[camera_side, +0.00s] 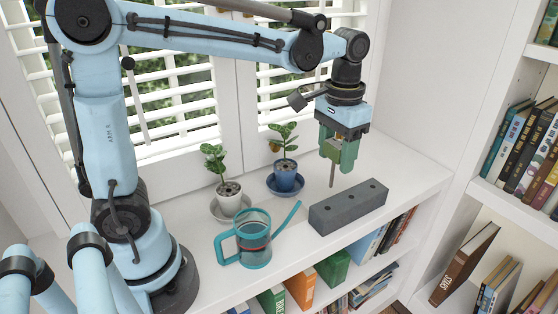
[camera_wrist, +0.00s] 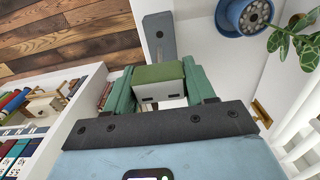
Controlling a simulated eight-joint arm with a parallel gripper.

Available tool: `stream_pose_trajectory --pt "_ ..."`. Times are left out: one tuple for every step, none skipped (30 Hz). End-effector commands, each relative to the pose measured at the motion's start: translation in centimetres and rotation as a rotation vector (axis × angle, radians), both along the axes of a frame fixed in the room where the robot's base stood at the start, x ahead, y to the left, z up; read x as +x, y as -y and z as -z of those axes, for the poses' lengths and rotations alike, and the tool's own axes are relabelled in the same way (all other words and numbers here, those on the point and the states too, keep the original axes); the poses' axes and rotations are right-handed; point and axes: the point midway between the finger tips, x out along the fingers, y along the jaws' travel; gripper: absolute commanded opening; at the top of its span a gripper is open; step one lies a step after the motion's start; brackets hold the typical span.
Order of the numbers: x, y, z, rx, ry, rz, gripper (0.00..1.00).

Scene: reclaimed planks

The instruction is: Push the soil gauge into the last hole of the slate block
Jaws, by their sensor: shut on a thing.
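My gripper (camera_side: 338,156) is shut on the soil gauge, which has a green head (camera_wrist: 160,74) with a pale face, between the green fingers in the wrist view. Its thin metal probe (camera_side: 332,175) points straight down in the side view. The probe's tip looks apart from the slate block (camera_side: 345,214), appearing just above or behind its top edge; the exact depth is unclear. The block is a long dark grey bar with a row of small holes on top. In the wrist view the block (camera_wrist: 158,28) runs away behind the gauge, which hides its near part and the probe.
A teal watering can (camera_side: 254,250) stands left of the block, its spout slanting towards it. A white-potted plant (camera_side: 230,199) and a blue-potted plant (camera_side: 286,178) stand behind on the white shelf top (camera_side: 420,172). Bookshelves are at right; the shelf's front edge is close.

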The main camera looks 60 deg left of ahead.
Motion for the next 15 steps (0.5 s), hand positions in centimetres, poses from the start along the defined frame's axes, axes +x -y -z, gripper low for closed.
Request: stream_pose_trajectory --pt "0.0 0.0 0.0 0.000 0.000 0.000 0.03" --pt "0.0 0.0 0.0 0.000 0.000 -0.001 0.03" --pt "0.0 0.0 0.1 0.000 0.000 -0.001 0.03" --pt "0.0 0.0 0.2 0.000 0.000 -0.001 0.03" --pt "0.0 0.0 0.3 0.000 0.000 -0.001 0.03" --pt "0.0 0.0 0.5 0.000 0.000 -0.001 0.03" --pt "0.0 0.0 0.7 0.000 0.000 -0.001 0.03" --pt "0.0 0.0 0.9 0.000 0.000 -0.001 0.03" --pt "0.0 0.0 1.2 0.000 0.000 -0.001 0.03" --pt "0.0 0.0 1.5 0.000 0.000 -0.001 0.03" --pt "0.0 0.0 1.7 0.000 0.000 -0.001 0.03" --pt "0.0 0.0 2.0 0.000 0.000 -0.001 0.03" --pt "0.0 0.0 2.2 0.000 0.000 -0.001 0.03" --pt "0.0 0.0 2.4 0.000 0.000 -0.001 0.03" --pt "0.0 0.0 2.7 0.000 0.000 -0.001 0.03"
